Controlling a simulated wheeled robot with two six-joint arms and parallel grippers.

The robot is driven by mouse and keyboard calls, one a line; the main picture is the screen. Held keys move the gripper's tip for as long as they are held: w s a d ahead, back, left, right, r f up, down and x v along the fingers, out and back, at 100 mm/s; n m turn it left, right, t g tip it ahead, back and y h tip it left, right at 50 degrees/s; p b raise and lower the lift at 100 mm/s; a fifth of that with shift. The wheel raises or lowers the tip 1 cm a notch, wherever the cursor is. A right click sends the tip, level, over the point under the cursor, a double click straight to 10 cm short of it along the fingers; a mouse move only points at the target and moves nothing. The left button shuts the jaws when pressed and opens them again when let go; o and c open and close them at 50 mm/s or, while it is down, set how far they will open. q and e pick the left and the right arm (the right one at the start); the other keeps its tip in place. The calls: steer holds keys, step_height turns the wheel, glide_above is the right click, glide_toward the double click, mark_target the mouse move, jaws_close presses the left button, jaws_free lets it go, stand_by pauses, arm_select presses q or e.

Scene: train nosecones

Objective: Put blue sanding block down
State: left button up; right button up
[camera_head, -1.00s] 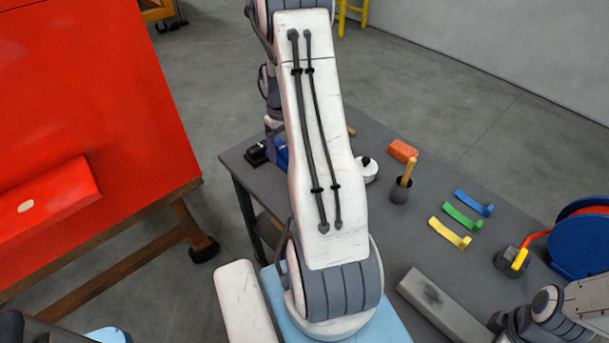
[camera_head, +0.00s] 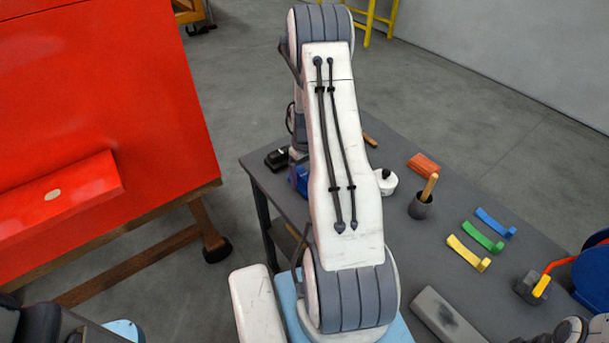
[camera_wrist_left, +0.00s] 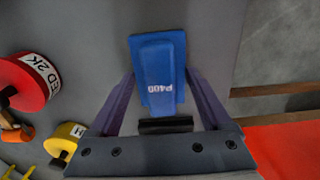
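The blue sanding block (camera_wrist_left: 165,60), marked P400, sits between the fingers of my left gripper (camera_wrist_left: 160,73) in the left wrist view. Both fingertips meet its sides, so the gripper looks shut on it. In the head view a blue piece of it (camera_head: 300,180) shows at the left end of the grey table (camera_head: 410,250), partly hidden by my left arm. I cannot tell whether its underside touches the tabletop. My right gripper is out of view; only part of my right arm shows at the lower right.
A black object (camera_head: 277,158) lies at the table's left corner, close to the blue block. A white lidded pot (camera_head: 386,182), an orange block (camera_head: 424,164), a dark cup (camera_head: 421,206) and colored strips (camera_head: 482,237) stand farther right. A red panel (camera_head: 90,90) on a wooden stand is at left.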

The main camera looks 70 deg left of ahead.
arm_select(q)
steer(key=shift+o, duration=0.6)
step_height(320, 180, up, 12)
steer(key=shift+r, duration=0.2)
